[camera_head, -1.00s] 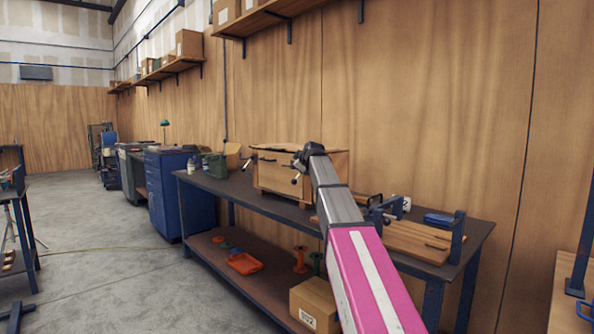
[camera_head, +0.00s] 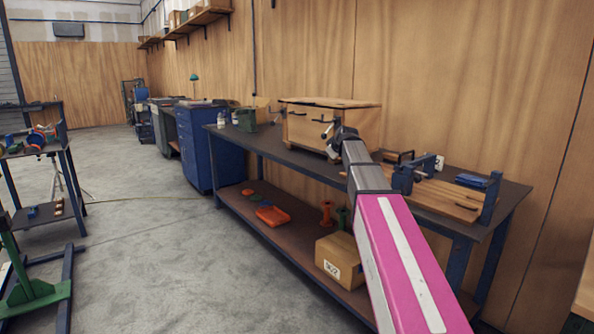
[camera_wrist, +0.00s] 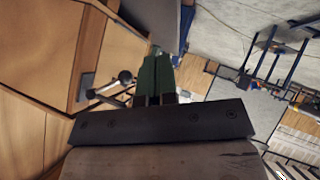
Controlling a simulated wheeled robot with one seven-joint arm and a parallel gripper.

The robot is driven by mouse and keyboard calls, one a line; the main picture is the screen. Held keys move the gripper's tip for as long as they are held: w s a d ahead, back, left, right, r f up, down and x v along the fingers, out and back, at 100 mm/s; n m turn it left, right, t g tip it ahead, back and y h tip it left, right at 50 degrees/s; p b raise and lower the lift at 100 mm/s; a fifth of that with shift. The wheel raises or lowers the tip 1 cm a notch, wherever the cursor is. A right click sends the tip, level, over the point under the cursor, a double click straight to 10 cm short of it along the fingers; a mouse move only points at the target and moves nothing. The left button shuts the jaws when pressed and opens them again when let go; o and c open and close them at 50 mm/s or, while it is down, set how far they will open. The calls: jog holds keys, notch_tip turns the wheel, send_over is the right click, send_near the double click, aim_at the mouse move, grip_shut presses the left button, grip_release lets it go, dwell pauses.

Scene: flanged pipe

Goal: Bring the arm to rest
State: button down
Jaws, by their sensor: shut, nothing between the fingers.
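My arm reaches out over the dark workbench (camera_head: 262,143) from the lower right, its pink link nearest the camera. My gripper (camera_head: 338,130) is at its far end, in front of the wooden chest (camera_head: 305,127), small and partly hidden by my own wrist. In the wrist view, my gripper (camera_wrist: 155,98) is shut and holds nothing. A dark green shape (camera_wrist: 156,72) shows just beyond the fingers, and the wooden chest (camera_wrist: 50,50) fills the left side. I cannot tell the exact gap between gripper and chest.
A wooden fixture with blue clamps (camera_head: 435,190) stands on the bench right of my arm. A cardboard box (camera_head: 340,258) and an orange tray (camera_head: 272,216) are on the lower shelf. A blue cabinet (camera_head: 205,150) stands behind. Open floor lies left of the bench.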

jog(key=s+d+f+m+g+h, duration=0.1)
jog(key=s+f+m+g, duration=0.3)
jog(key=s+f, duration=1.5)
jog(key=s+d+f+m+g+h, duration=0.1)
jog(key=s+f+m+g, duration=0.4)
jog(key=s+f, duration=1.4)
notch_tip(320, 180, down, 3)
jog(key=shift+s+f+g, duration=0.1)
jog(key=shift+s+g, duration=0.1)
jog(key=shift+g, duration=0.4)
